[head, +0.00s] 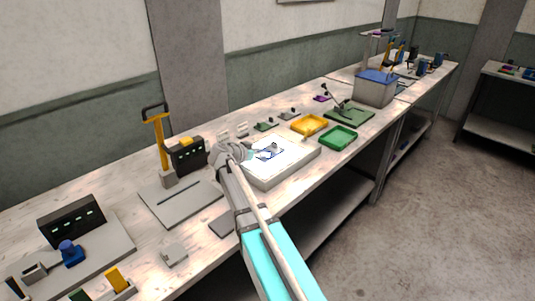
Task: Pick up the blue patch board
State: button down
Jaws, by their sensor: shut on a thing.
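A small thing with blue edges (266,156), which looks like the blue patch board, is at my gripper's fingertips over the white block (290,168). My gripper (271,150) reaches in from the left side of the block and is shut on this board. The board is small in the head view and partly hidden by the gripper. I cannot tell whether it still touches the block's top.
A yellow tray (310,124) and a green tray (338,138) lie to the right of the block. A grey plate with a yellow-handled press (160,145) stands to the left. A grey bin with a blue lid (375,90) is farther back right.

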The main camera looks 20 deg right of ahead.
jog(key=shift+r, duration=0.2)
notch_tip(320, 180, up, 2)
jog(key=p, duration=0.2)
jog(key=shift+p, duration=0.3)
jog(key=s+a+r+p, duration=0.3)
jog(key=s+r+p, duration=0.7)
jog(key=s, duration=0.3)
jog(key=shift+s+r, duration=0.3)
jog(key=shift+s, duration=0.1)
dwell(0.7)
